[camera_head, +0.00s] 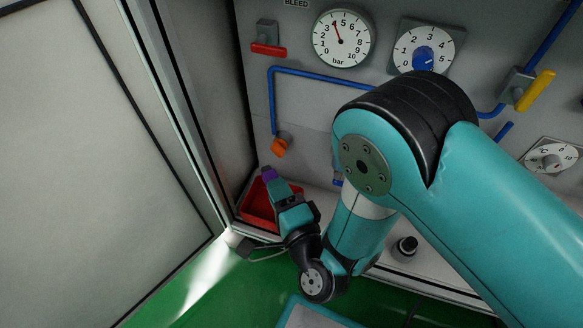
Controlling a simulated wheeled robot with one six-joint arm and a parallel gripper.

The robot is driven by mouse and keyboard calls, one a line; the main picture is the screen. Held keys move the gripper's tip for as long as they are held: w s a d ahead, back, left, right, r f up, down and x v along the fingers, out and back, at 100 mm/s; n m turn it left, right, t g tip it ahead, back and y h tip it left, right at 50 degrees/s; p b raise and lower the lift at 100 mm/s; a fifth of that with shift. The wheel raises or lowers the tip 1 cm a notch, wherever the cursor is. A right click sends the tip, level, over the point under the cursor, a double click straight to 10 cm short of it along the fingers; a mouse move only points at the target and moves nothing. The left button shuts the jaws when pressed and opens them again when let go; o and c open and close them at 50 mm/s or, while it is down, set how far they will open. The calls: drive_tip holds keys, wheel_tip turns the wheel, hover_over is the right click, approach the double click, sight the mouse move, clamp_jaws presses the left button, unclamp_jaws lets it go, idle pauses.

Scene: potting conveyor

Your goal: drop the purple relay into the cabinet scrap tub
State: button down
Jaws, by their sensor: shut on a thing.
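The purple relay (269,174) shows as a small purple block at the tip of my gripper (273,182). My gripper is shut on it and holds it over the red scrap tub (254,204). The tub stands in the left corner of the cabinet floor, and my gripper and wrist hide its right part. The height of the relay above the tub is hard to tell from this view.
The cabinet's back panel has a pressure gauge (341,39), a blue dial (425,48), a red-handled valve (268,49), a yellow-handled valve (535,90) and a blue pipe (309,74) with an orange end (279,147). A black knob (405,248) stands right. A pale door (85,170) is left.

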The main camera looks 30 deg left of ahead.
wheel_tip(320, 180, down, 6)
drive_tip(key=b, duration=0.5)
drive_tip(key=shift+w+b, duration=0.25)
drive_tip(key=shift+b, duration=0.05)
drive_tip(key=c, duration=0.9)
unclamp_jaws()
